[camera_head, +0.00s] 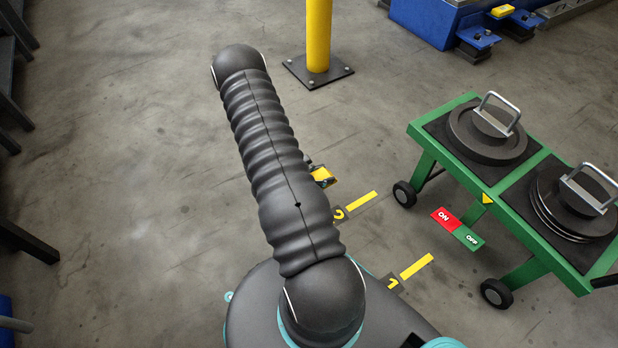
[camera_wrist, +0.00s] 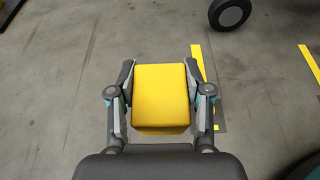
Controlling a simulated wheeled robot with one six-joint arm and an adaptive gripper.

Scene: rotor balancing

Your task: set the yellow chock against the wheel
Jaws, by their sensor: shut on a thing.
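The yellow chock (camera_wrist: 160,95) is a block held between the two fingers of my gripper (camera_wrist: 159,80), which is shut on it. In the head view the chock (camera_head: 324,177) shows partly beside my arm, with my gripper (camera_head: 318,171) mostly hidden behind the arm. A black wheel (camera_wrist: 230,12) is at the upper right of the wrist view, apart from the chock. In the head view, the green cart has a wheel (camera_head: 404,194) to the right of the chock and another wheel (camera_head: 496,293) nearer me. I cannot tell the chock's exact height.
The green cart (camera_head: 424,158) carries dark round discs with handles. A red and green ON/OFF sign (camera_head: 457,228) is by its near side. Yellow floor strips marked 2 (camera_head: 361,201) and 1 (camera_head: 416,266) lie near it.

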